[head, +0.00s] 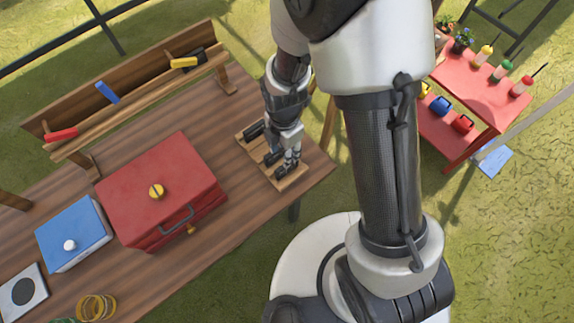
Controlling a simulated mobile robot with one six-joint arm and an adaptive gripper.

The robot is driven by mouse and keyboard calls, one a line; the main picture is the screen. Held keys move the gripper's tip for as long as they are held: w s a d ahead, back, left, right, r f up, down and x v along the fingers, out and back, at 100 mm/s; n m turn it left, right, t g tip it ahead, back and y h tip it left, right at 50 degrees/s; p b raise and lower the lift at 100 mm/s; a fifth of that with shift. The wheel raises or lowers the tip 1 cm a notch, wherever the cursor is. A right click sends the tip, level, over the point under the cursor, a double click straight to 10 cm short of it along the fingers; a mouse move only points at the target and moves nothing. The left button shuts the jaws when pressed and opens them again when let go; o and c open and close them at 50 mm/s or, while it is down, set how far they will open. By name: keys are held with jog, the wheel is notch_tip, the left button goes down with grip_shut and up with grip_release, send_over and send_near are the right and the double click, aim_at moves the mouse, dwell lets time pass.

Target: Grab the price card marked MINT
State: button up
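No lettering reading MINT is legible in the head view, so I cannot tell which thing is the MINT price card. My gripper (287,166) points down over a small wooden board (294,181) at the right end of the wooden table. Dark, roughly cylindrical pieces (254,131) show on the board beside the gripper. The fingertips are small and overlap these dark shapes, so their opening and any contact are unclear. A red piece (60,135), a blue piece (107,93), a yellow piece (184,62) and a black piece (194,56) rest along a wooden rack (130,98).
A red box (160,185) with a yellow knob and a blue box (72,233) with a white knob stand on the table (238,218). Yellow rings (96,307) lie at the front left. A red shelf (478,92) with bottles and watering cans stands right, on grass.

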jog(key=f, duration=0.3)
jog(key=f+b, duration=0.1)
jog(key=f, duration=0.1)
jog(key=f+b, duration=0.1)
jog(key=f, duration=0.2)
jog(key=shift+w+d+f, duration=0.15)
jog(key=shift+d+f, duration=0.15)
jog(key=shift+c, duration=0.2)
grip_shut()
